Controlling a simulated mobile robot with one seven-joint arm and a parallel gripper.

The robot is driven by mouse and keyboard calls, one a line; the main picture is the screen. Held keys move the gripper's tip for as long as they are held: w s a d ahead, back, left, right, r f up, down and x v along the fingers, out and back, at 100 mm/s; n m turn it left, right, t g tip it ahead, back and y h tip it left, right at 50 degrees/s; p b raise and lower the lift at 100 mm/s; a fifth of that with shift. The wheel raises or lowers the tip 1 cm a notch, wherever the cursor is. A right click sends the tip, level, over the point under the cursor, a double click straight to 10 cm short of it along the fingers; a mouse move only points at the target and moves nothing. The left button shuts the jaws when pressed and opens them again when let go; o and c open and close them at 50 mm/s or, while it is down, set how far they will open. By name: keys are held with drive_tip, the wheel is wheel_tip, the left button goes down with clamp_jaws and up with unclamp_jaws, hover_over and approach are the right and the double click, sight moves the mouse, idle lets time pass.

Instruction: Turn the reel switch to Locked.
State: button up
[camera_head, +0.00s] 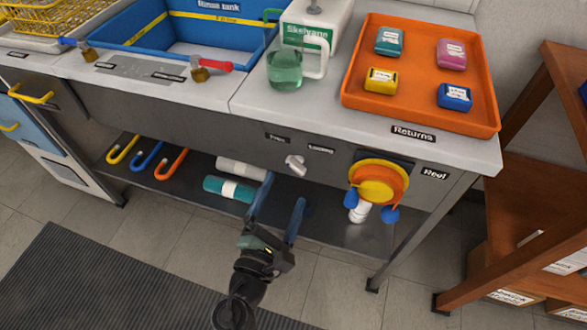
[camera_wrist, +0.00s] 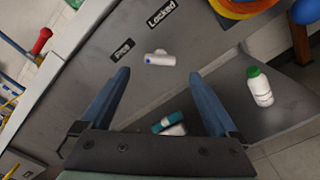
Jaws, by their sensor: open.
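The reel switch (camera_head: 296,164) is a small white knob on the grey front panel of the bench. A label (camera_head: 277,138), too small to read surely here, is at its upper left, and the Locked label (camera_head: 321,150) is at its upper right. In the wrist view the knob (camera_wrist: 160,58) lies ahead between my fingers, with a small blue mark at its left end. The Free label (camera_wrist: 122,50) and Locked label (camera_wrist: 161,14) are beside it. My gripper (camera_head: 279,204) is open and empty, below and in front of the knob, apart from it.
The orange and yellow reel (camera_head: 377,184) with blue knobs hangs right of the switch. A lower shelf (camera_head: 322,222) holds rolled cylinders (camera_head: 229,189), coloured hooks (camera_head: 147,156) and a white bottle (camera_wrist: 260,86). An orange tray (camera_head: 418,109) and a green-filled jug (camera_head: 285,70) stand on top.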

sight(294, 170)
drive_tip(key=x, duration=0.6)
drive_tip(key=shift+w, duration=0.3)
drive_tip(key=c, duration=1.4)
drive_tip(key=shift+b, duration=0.3)
